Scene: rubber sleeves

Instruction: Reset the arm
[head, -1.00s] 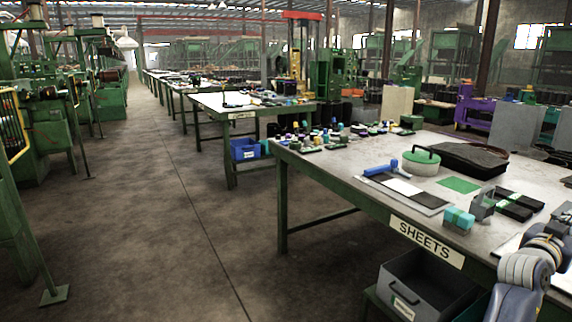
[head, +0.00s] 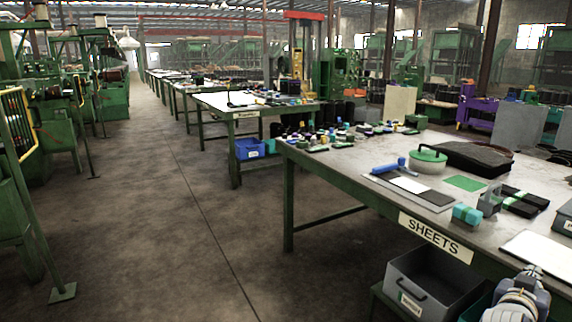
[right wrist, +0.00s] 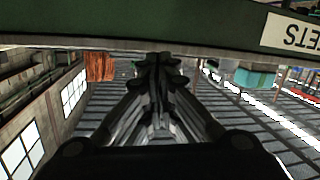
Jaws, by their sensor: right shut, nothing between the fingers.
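My right arm shows at the bottom right of the head view, with my right gripper (head: 531,271) beside the front edge of the near table (head: 340,178). In the right wrist view the fingers of the right gripper (right wrist: 160,62) are together with nothing between them. That view is upside down, with the green table edge (right wrist: 130,24) and part of the SHEETS label (right wrist: 292,33) across its top. The fingertips look apart from the table edge. My left gripper is in neither view.
The table holds a green-lidded round container (head: 428,160), a blue-handled roller (head: 388,167), a black tray (head: 472,157) and a teal block (head: 466,214). A grey bin (head: 432,284) stands below the table's front. The aisle floor (head: 180,220) on the left is clear.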

